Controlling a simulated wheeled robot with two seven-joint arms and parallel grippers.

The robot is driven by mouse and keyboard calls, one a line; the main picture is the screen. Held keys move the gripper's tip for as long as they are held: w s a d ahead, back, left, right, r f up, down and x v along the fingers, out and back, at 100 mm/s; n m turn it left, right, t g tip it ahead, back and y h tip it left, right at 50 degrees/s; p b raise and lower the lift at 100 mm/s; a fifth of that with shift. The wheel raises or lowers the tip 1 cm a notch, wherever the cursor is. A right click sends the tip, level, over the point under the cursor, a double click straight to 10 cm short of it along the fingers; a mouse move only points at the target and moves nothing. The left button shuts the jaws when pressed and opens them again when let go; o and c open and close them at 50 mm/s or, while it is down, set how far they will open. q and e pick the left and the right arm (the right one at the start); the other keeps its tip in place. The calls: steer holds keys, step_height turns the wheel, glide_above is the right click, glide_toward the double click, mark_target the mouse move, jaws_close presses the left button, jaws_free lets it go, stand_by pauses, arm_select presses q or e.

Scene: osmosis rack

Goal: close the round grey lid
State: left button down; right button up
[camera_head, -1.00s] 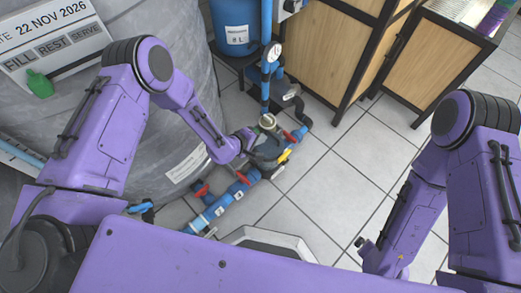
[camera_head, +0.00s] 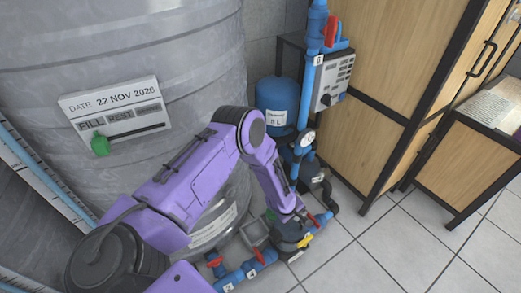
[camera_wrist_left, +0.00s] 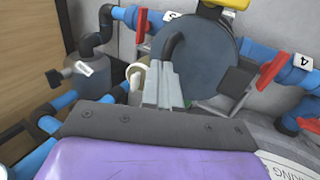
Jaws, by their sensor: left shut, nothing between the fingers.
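A round grey lid (camera_wrist_left: 205,55) fills the upper middle of the left wrist view, seen nearly face on. A dark curved bar and a dark block show against it. My left gripper (camera_wrist_left: 164,82) is shut and empty; its fingertips overlap the lid's lower left part. I cannot tell whether they touch it. In the head view my left gripper (camera_head: 299,216) is low by the blue pipework, beside a dark grey housing (camera_head: 290,238). The lid's hinge and the housing's opening are not clear, partly hidden by the gripper. My right gripper is out of view.
Blue pipe (camera_head: 248,271) with red valve handles runs along the floor. A vertical blue pipe with a gauge (camera_head: 307,138) and a blue tank (camera_head: 277,103) stand behind. The large grey tank (camera_head: 150,50) is at left, wooden cabinets (camera_head: 390,70) at right. Tiled floor (camera_head: 380,245) at right is clear.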

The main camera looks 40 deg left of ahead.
arm_select(q)
steer(key=shift+w+d+f, duration=0.15)
steer(key=shift+w+d, duration=0.05)
steer(key=shift+d, duration=0.1)
stand_by(0.4)
step_height(320, 180, up, 6)
steer(key=p, duration=0.5)
step_height(320, 180, up, 8)
steer(key=p, duration=0.2)
glide_above(293, 225)
steer(key=s, duration=0.2)
steer(key=shift+w+a+f, duration=0.1)
steer(key=shift+a, duration=0.2)
